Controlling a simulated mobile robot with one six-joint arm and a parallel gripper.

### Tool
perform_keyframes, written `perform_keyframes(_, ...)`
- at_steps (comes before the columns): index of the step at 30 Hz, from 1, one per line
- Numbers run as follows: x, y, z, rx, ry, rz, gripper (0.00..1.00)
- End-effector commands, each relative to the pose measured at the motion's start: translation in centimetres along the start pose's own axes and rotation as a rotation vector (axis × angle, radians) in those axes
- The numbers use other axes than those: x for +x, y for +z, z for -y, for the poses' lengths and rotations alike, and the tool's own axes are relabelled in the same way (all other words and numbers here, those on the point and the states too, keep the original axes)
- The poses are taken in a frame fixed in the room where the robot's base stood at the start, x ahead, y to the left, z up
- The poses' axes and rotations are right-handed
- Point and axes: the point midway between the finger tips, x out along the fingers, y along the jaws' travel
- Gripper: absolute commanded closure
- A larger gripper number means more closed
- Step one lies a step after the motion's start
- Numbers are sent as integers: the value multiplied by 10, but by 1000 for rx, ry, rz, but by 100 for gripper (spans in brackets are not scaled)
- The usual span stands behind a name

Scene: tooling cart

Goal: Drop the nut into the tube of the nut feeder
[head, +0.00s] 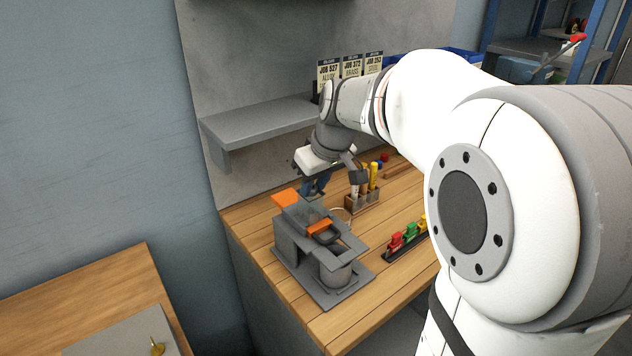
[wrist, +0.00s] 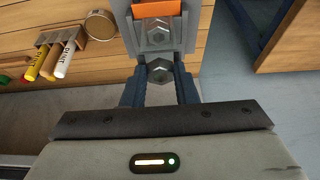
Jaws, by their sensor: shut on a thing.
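My gripper (wrist: 160,88) is shut on a grey hex nut (wrist: 160,72), held between the two dark blue fingertips. A second hex nut (wrist: 157,35) lies just beyond it in a grey channel of the nut feeder (wrist: 193,20), below an orange part (wrist: 157,8). In the head view my gripper (head: 316,187) is behind the feeder (head: 291,248), near its raised orange piece (head: 285,198). The feeder is a grey block with a round cup (head: 333,276) at its front. The held nut is hidden in the head view, and I cannot make out the tube opening clearly.
A wooden holder with markers (head: 363,203) stands right of the feeder. A black rack with red, green and yellow pieces (head: 402,241) is farther right. A grey shelf (head: 260,123) is on the back panel. A side table (head: 90,292) is at lower left.

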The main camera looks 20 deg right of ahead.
Motion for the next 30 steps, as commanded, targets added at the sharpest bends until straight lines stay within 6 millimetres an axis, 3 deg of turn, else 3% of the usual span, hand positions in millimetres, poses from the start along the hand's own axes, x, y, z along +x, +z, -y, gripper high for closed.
perform_keyframes(28, 1, 0, 0, -1, 0, 0, 96)
perform_keyframes(29, 1, 0, 0, -1, 0, 0, 72)
perform_keyframes(30, 1, 0, 0, -1, 0, 0, 72)
